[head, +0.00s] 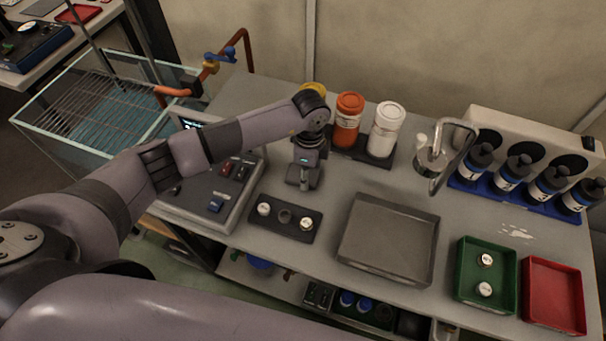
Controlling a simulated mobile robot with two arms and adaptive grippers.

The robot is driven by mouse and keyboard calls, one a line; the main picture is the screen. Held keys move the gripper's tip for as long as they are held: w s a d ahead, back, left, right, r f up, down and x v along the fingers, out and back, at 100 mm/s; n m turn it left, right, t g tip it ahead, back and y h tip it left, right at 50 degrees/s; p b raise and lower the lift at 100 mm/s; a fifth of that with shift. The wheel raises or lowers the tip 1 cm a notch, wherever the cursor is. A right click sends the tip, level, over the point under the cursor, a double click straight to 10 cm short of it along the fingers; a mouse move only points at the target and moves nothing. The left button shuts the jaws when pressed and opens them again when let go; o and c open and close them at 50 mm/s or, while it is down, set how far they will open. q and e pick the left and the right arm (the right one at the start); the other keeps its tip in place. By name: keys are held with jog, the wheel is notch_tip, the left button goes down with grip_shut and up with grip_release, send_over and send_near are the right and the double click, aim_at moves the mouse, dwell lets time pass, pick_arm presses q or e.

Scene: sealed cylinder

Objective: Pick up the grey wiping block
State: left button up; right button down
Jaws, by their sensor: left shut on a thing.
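My left gripper (303,178) reaches in from the left and points down at the back middle of the bench, behind the small dark holder. It is shut on a small grey piece, which I take to be the grey wiping block (299,184). The block is mostly hidden by the fingers, and I cannot tell whether it touches the bench. My right gripper is not in view.
Orange-lidded (347,118) and white (386,130) jars stand behind the gripper. A dark holder (284,219), grey tray (388,239), green tray (486,272) and red tray (553,295) lie in front and right. A hooked metal fixture (440,160) stands right. A pale patch (517,233) marks the bench.

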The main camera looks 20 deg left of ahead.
pick_arm(q)
notch_tip(320, 180, up, 20)
jog(key=b, duration=0.3)
dwell(0.3)
